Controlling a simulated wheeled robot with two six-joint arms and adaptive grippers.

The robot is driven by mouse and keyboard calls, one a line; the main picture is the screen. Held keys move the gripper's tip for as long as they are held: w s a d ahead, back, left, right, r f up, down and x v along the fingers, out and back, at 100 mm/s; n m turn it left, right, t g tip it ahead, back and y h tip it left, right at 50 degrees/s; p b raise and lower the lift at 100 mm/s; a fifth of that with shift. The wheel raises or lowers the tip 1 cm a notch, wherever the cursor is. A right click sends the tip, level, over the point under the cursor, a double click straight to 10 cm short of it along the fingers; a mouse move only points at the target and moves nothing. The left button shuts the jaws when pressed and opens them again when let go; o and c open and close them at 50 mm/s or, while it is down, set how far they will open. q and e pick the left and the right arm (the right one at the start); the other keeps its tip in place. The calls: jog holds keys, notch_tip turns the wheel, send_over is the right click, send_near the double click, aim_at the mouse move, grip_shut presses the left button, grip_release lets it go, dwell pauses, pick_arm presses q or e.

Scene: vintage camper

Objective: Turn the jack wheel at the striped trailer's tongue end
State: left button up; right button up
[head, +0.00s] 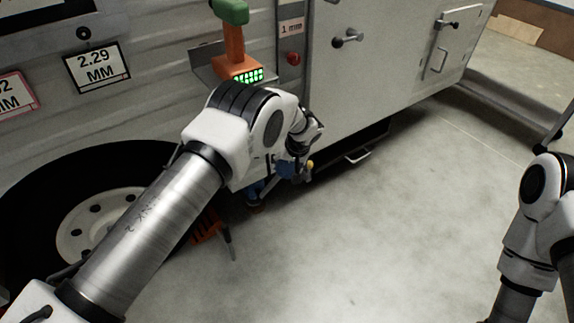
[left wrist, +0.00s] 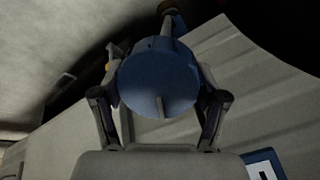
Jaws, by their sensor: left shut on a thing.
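A round blue wheel (left wrist: 158,85) with a flat face sits between the fingers of my left gripper (left wrist: 160,74) in the left wrist view. The fingers press on it from both sides and are shut on it. A grey post runs on behind the wheel. In the head view my left gripper (head: 296,171) is low beside the trailer wall (head: 375,60), and only a bit of the blue wheel (head: 284,168) shows, partly hidden by my arm. My right arm shows at the right edge of the head view, but its gripper is out of the picture.
A black tyre (head: 40,190) is at the left. An orange tool with a green top (head: 236,50) stands on a wall shelf above my left arm. An orange object (head: 208,225) lies low behind my forearm. The concrete floor (head: 400,230) is clear at the right.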

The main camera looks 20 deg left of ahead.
pick_arm(q)
jog(key=shift+m, duration=1.6)
jog(key=shift+d, duration=0.1)
jog(key=o, duration=1.2)
jog(key=shift+c, duration=0.2)
jog(key=v, duration=1.2)
jog(key=shift+w, duration=0.2)
jog(key=shift+d, duration=0.1)
